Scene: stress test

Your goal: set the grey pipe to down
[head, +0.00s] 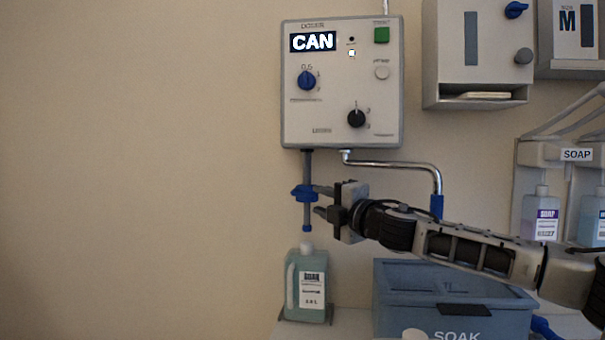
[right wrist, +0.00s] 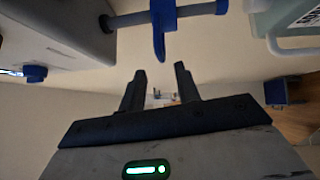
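The grey pipe (head: 308,168) hangs straight down from the underside of the wall dispenser box (head: 330,105). It has a blue collar with a tab (head: 303,193) and a blue tip just above a bottle. In the right wrist view the grey pipe (right wrist: 131,20) crosses the top, with its blue collar (right wrist: 163,15). My right gripper (head: 320,203) is open beside the collar, just to its right; its two fingers point at the pipe. In the right wrist view the fingers (right wrist: 160,72) are apart with nothing between them. Whether a finger touches the pipe, I cannot tell. My left gripper is not in view.
A soap bottle (head: 306,285) stands below the pipe. A chrome pipe (head: 395,165) with a blue end curves down above my right arm. A blue-grey bin (head: 450,300) stands below the arm. The wall at left is clear.

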